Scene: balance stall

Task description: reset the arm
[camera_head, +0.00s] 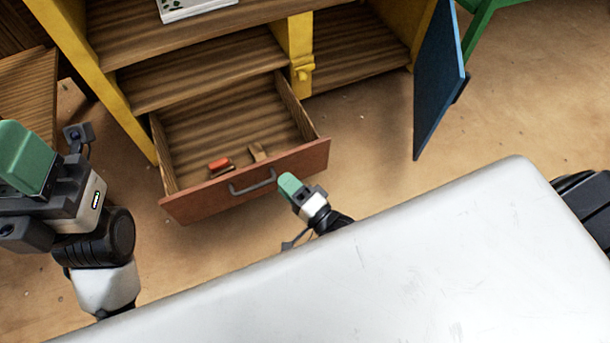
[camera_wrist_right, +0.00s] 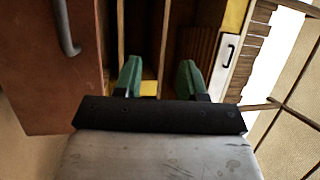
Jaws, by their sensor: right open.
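My right gripper (camera_head: 287,183) is just in front of the open drawer, near the right end of its grey handle (camera_head: 253,184). In the right wrist view its two green fingers (camera_wrist_right: 159,80) stand apart with nothing between them. The handle (camera_wrist_right: 68,30) shows there to the left, clear of the fingers. My left gripper (camera_head: 28,160) is at the left edge of the head view, away from the drawer. Its green finger pad shows from above, and its jaw opening cannot be made out.
The reddish-brown drawer front (camera_head: 300,160) juts out from the yellow and wood cabinet (camera_head: 110,95). A red block (camera_head: 219,164) and a small wooden piece (camera_head: 257,152) lie inside the drawer. A blue door (camera_head: 437,80) hangs open at right. Sandy floor (camera_head: 375,140) is clear between them.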

